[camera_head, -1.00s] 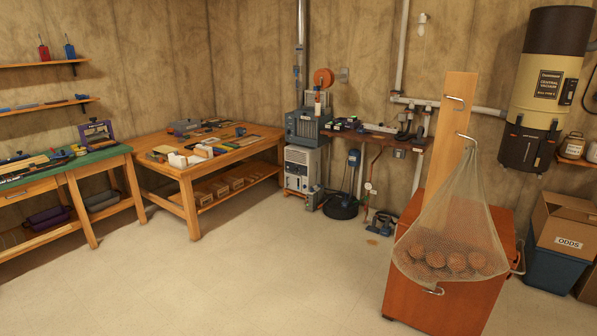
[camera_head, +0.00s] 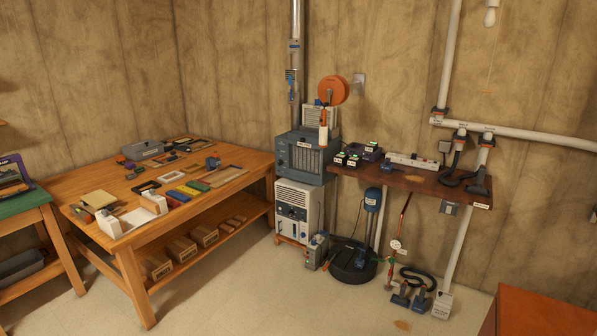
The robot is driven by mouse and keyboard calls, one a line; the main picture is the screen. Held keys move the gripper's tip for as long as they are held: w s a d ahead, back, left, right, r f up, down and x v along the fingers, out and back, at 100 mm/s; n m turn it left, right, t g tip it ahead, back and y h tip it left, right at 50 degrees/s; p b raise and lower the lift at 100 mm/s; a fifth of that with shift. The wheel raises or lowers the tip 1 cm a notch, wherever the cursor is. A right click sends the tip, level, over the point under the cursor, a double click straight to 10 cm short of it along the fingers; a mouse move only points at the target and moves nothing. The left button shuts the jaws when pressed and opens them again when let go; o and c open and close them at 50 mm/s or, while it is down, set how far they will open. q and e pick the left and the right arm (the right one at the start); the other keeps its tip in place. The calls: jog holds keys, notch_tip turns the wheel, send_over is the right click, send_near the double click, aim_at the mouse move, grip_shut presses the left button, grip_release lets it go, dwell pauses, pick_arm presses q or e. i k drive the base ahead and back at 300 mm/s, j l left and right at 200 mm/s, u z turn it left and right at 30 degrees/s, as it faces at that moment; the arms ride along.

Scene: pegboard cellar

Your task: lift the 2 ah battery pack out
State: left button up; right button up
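Small dark battery packs with green-lit tops and white labels stand at the left end of the brown wall shelf (camera_head: 415,181). One pack (camera_head: 339,159) is at the far left, a second pack (camera_head: 353,161) is close beside it, and a third (camera_head: 372,147) sits in a dark blue unit behind them to the right. The labels are too small to read, so I cannot tell which is the 2 Ah pack. Neither of my grippers is in view.
A white power strip (camera_head: 411,161) and black hoses (camera_head: 457,160) share the shelf. A grey cabinet (camera_head: 304,157) stands left of it. Below are a blue pump (camera_head: 372,199) and a black round base. The wooden workbench (camera_head: 215,222) is left. Floor ahead is clear.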

aim_at(371, 147)
jog(key=i+j+z, duration=0.1)
jog(key=i+z, duration=0.15)
jog(key=i, duration=0.3)
jog(key=i+j+z, duration=0.2)
jog(key=i, duration=0.3)
jog(key=i+j+z, duration=0.25)
jog(key=i, duration=0.3)
